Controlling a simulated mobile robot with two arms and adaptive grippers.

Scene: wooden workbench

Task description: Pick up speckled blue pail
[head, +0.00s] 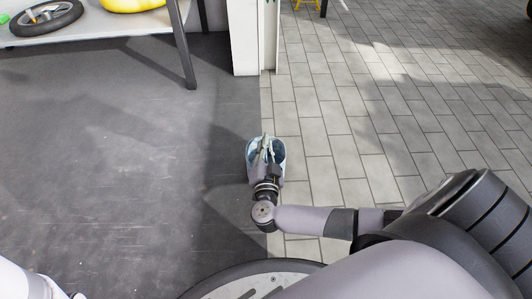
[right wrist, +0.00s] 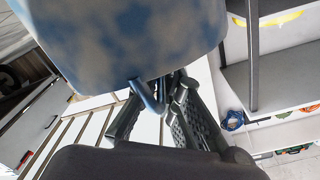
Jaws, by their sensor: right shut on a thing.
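The speckled blue pail (head: 280,152) is held out in front of me, low in the middle of the head view. It fills the top of the right wrist view (right wrist: 130,35), blue with pale cloudy patches. My right gripper (head: 265,146) covers part of it in the head view. In the right wrist view the fingers of my right gripper (right wrist: 160,105) are closed around a thin blue piece (right wrist: 147,97) at the pail's edge, likely its handle. The pail's far side is hidden. My left gripper is not in view.
A workbench (head: 110,26) stands at the upper left, with a wheel (head: 45,17) and a yellow object (head: 132,3) on it. A white post (head: 245,38) stands at top centre. Dark floor (head: 100,150) at left and grey tiles (head: 380,110) at right look clear.

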